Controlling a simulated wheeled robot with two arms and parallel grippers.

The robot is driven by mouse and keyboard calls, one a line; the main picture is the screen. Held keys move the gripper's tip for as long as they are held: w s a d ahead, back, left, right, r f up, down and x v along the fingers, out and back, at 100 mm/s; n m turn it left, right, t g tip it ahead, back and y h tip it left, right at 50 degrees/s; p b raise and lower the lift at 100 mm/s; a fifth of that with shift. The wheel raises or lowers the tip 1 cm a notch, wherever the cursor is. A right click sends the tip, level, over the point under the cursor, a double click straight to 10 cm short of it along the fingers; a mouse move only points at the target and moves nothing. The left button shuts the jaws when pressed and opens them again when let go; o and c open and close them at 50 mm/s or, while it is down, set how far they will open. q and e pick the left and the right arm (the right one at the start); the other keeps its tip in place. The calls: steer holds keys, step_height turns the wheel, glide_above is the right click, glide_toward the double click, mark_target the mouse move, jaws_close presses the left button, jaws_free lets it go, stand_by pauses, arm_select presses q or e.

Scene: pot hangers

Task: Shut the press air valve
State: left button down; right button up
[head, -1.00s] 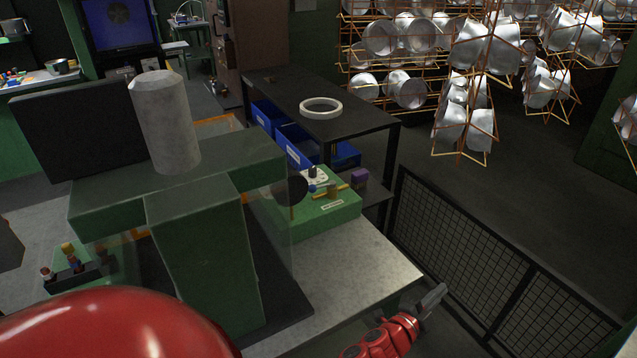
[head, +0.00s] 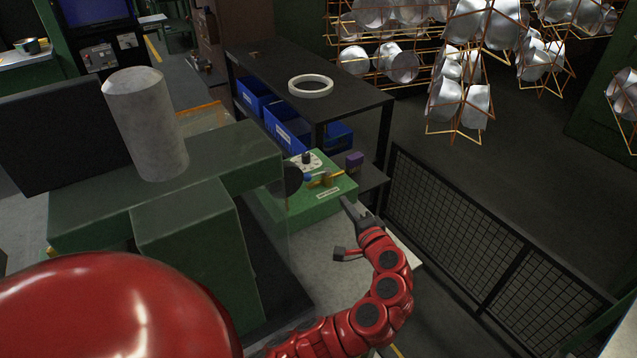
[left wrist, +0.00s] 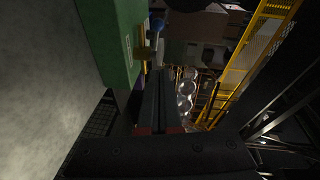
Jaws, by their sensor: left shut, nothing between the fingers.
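The green press control box (head: 318,206) sits on the pale bench top. On it is a brass-coloured valve (head: 327,181) with a blue knob (head: 308,177), which looks like its handle end. My left gripper (head: 345,203) is shut and empty just in front of the box's right corner, apart from the valve. In the left wrist view the shut fingers (left wrist: 158,75) point toward the valve side, with the green box (left wrist: 112,40) to the left and the blue knob (left wrist: 157,24) beyond the tips. My right gripper is not in view.
A round dial (head: 305,160) and a dark disc (head: 286,180) are close to the valve. The green press (head: 195,245) stands left. A purple block (head: 354,160) is on a shelf behind. A mesh fence (head: 465,240) runs at right. Bench top (head: 330,277) is bare nearby.

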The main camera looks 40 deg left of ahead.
arm_select(q)
steer(key=p, duration=0.3)
glide_toward(313, 176)
steer(key=w+a, duration=0.1)
steer(key=w, duration=0.3)
steer(key=a, duration=0.1)
steer(key=a+p, duration=0.1)
steer(key=shift+s+a+f, duration=0.1)
steer(key=shift+s+a, duration=0.2)
steer(key=shift+s, duration=0.05)
steer(key=shift+s+a+f, duration=0.15)
steer(key=shift+a, duration=0.4)
steer(key=shift+f, duration=0.1)
steer(key=shift+a, duration=0.15)
